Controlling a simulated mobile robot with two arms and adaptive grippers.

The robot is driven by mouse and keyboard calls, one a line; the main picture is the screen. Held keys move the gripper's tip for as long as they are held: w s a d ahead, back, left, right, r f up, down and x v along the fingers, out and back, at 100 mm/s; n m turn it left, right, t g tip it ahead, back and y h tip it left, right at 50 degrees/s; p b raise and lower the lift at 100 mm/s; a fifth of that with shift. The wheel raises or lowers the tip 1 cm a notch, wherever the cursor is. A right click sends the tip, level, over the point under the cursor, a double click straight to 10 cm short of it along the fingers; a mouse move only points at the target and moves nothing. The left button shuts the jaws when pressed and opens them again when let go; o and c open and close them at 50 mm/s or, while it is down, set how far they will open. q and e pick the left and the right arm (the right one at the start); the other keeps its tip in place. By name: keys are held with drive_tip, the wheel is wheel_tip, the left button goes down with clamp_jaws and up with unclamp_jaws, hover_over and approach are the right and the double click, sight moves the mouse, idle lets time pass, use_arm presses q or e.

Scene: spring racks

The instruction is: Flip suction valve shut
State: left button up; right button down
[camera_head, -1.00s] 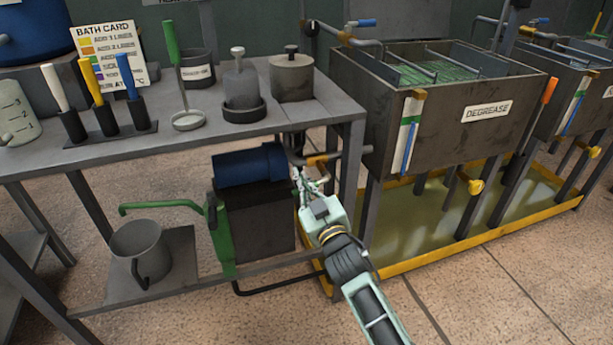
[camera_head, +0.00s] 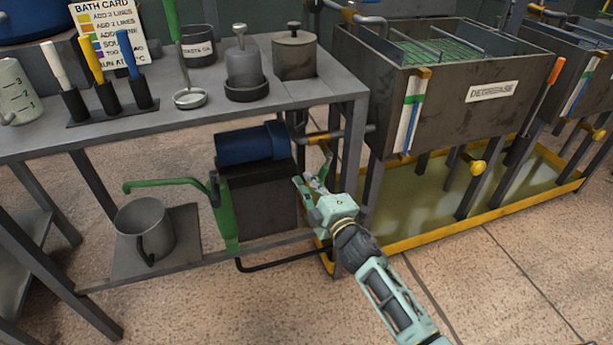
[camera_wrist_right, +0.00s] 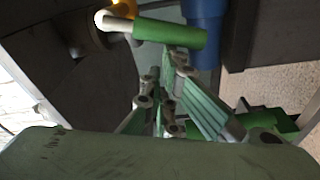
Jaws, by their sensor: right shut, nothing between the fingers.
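The suction valve (camera_head: 318,138) is a yellow-orange body on the pipe between the pump and the degrease tank. Its lever has a green grip (camera_head: 326,160) that hangs down below the pipe. In the right wrist view the green grip (camera_wrist_right: 168,33) lies across the top, on a pale lever joined to the yellow body (camera_wrist_right: 122,8). My right gripper (camera_head: 308,184) is below the valve and close to the grip. Its fingers (camera_wrist_right: 168,88) are shut with nothing between them. Whether they touch the grip I cannot tell. My left gripper is not in view.
The blue pump motor (camera_head: 250,144) on a dark block is left of the gripper, under the bench (camera_head: 195,115). A bench leg stands just right of the valve. The degrease tank (camera_head: 450,105) is further right, above a yellow-rimmed tray (camera_head: 480,220). A grey jug (camera_head: 146,225) stands lower left.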

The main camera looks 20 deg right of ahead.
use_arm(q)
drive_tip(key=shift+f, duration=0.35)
use_arm(e)
drive_tip(key=d+f+n, duration=0.1)
drive_tip(key=n, duration=0.1)
drive_tip(key=d+n, duration=0.1)
drive_tip(key=shift+f+n, duration=0.4)
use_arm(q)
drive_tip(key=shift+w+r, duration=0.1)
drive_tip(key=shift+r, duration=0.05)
use_arm(e)
drive_tip(key=shift+w, duration=0.1)
